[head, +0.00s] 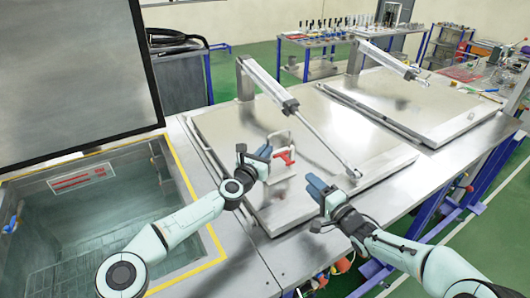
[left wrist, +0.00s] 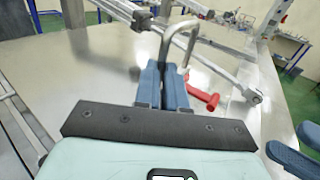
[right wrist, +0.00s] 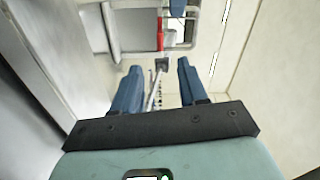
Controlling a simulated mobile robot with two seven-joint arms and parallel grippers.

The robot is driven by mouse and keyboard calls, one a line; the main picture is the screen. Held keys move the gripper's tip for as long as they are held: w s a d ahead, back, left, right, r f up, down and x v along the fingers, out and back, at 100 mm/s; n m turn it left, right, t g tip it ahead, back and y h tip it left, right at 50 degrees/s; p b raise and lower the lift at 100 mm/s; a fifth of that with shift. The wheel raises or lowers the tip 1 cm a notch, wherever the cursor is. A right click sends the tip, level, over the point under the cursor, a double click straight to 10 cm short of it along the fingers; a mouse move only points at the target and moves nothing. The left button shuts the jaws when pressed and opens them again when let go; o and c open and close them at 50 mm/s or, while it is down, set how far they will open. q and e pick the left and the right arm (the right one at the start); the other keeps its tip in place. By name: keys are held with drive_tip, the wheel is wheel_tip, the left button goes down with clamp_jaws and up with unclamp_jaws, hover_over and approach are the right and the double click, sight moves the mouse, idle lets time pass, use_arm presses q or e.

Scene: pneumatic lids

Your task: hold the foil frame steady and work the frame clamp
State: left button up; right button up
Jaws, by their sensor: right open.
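The foil frame (head: 276,134), a bent grey metal tube, stands on the front closed steel lid. It also shows in the left wrist view (left wrist: 183,27). My left gripper (head: 264,152) has its fingers close together around the near leg of this tube. The red frame clamp (head: 284,158) sits low beside the frame, just right of the left fingers; it shows in the left wrist view (left wrist: 204,97). My right gripper (head: 319,187) is open and empty, to the right of the clamp and apart from it. The red clamp part (right wrist: 160,36) lies beyond its fingertips in the right wrist view.
The front lid (head: 225,130) carries a pneumatic arm (head: 325,140) reaching over it at the right. A second lid (head: 425,110) lies behind. At left is an open water tank with a yellow edge (head: 190,185) and a raised dark-edged lid (head: 70,75).

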drive_tip(key=shift+w, duration=0.15)
clamp_jaws()
drive_tip(key=w+d+r+n+g+h, duration=0.1)
drive_tip(key=w+d+r+n+h, duration=0.2)
drive_tip(key=w+r+n+h, duration=0.3)
drive_tip(key=s+a+r+n+g+y, duration=0.2)
drive_tip(key=s+r+n, duration=0.4)
drive_tip(key=n, duration=0.4)
drive_tip(key=shift+a+r+g, duration=0.35)
drive_tip(key=shift+a+g, duration=0.3)
drive_tip(key=shift+g, duration=0.75)
